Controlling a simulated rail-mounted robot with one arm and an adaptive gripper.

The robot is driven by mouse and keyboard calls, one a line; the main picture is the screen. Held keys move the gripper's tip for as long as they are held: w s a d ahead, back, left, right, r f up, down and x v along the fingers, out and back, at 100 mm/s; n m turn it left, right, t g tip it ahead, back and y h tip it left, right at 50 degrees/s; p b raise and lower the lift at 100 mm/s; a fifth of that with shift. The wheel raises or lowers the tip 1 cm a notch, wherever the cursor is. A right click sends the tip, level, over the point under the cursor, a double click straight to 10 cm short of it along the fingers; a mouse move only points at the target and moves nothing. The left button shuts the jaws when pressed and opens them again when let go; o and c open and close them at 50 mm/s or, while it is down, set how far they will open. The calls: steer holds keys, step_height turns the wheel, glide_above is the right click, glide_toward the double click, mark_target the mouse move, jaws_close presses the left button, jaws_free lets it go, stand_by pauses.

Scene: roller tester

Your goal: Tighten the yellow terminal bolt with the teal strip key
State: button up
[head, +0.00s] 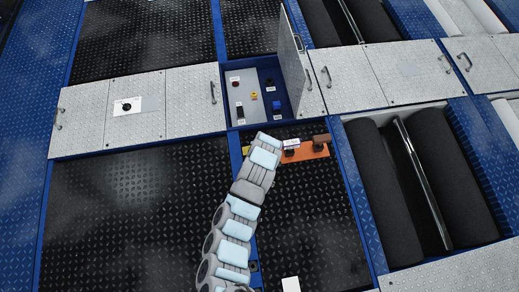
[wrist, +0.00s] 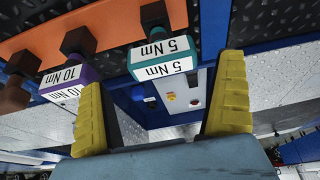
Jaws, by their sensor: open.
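The teal strip key (wrist: 160,60) has a white "5 Nm" label and shows in the wrist view at the orange holder (wrist: 50,32). My gripper (wrist: 165,82) is open, its yellow fingers apart with the teal key seen in the gap between them. I see no contact; the depth is hard to tell. In the head view my arm's end covers most of the gripper, beside the orange holder (head: 308,151). A yellow fitting that looks like the terminal bolt (head: 254,96) sits on the grey panel in the open blue compartment; a small yellow spot (wrist: 170,97) shows in the wrist view.
A purple "10 Nm" key (wrist: 70,78) and a brown key (wrist: 14,92) stand beside the teal one. The raised metal door (head: 292,58) borders the compartment's right side. Black rollers (head: 385,190) lie to the right. Dark floor plate (head: 310,215) is mostly clear.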

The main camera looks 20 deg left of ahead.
steer(key=b+x, duration=0.2)
steer(key=x, duration=0.2)
steer(key=shift+w+a+f, duration=0.2)
steer(key=shift+f, duration=0.15)
steer(key=c, duration=1.1)
